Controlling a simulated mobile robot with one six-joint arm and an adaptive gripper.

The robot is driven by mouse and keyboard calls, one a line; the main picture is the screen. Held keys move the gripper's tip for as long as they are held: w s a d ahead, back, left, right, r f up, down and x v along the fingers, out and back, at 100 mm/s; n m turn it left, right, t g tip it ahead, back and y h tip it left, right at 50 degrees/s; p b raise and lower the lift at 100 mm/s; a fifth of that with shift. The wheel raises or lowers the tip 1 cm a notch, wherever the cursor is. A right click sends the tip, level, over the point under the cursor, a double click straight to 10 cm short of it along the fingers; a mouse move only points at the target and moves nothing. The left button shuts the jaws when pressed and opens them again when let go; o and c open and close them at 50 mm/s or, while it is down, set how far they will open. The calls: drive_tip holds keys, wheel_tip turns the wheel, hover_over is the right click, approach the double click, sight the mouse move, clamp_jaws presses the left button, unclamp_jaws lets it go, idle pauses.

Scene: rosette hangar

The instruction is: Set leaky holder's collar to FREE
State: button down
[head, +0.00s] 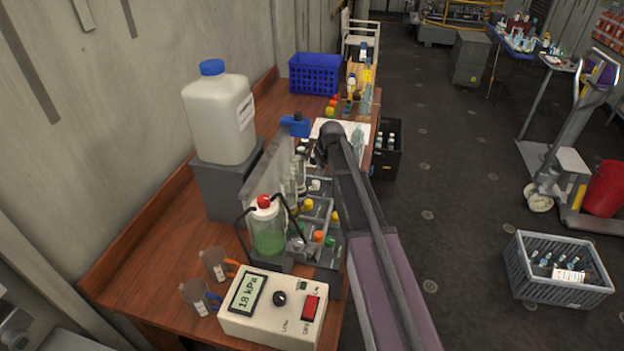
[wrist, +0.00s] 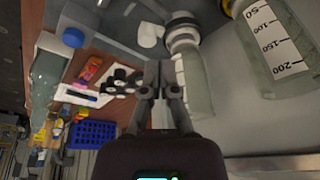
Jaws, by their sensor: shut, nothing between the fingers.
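My gripper (wrist: 161,68) is shut and empty in the wrist view. Its fingertips are close to a clear glass vessel (wrist: 196,88) that has a white and dark ringed collar (wrist: 182,36) at its top. I cannot tell whether they touch. No FREE marking or collar setting is readable, and I cannot tell which holder leaks. A larger graduated vessel (wrist: 270,42) stands at the right. In the head view a row of clear vessels (head: 291,187) stands along a grey panel (head: 262,170); my arm hides part of that area and the gripper's fingers.
A white pressure box (head: 272,308) with a lit display stands at the bench's near end, beside a red-capped bottle of green liquid (head: 268,232) with black tubes. A white jug (head: 220,118), two beakers (head: 197,296) and a blue basket (head: 314,74) crowd the bench (head: 150,228).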

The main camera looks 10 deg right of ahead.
drive_tip(key=shift+n+t, duration=0.3)
drive_tip(key=shift+n, duration=0.1)
drive_tip(key=w, duration=0.5)
drive_tip(key=shift+w, duration=0.2)
drive_tip(key=shift+f, duration=0.15)
drive_tip(key=b+x, duration=0.9)
drive_tip(key=shift+w+a+f+b, duration=0.15)
drive_tip(key=shift+f+b, duration=0.15)
drive_tip(key=shift+a, duration=0.15)
idle(0.5)
drive_tip(key=shift+s, duration=0.25)
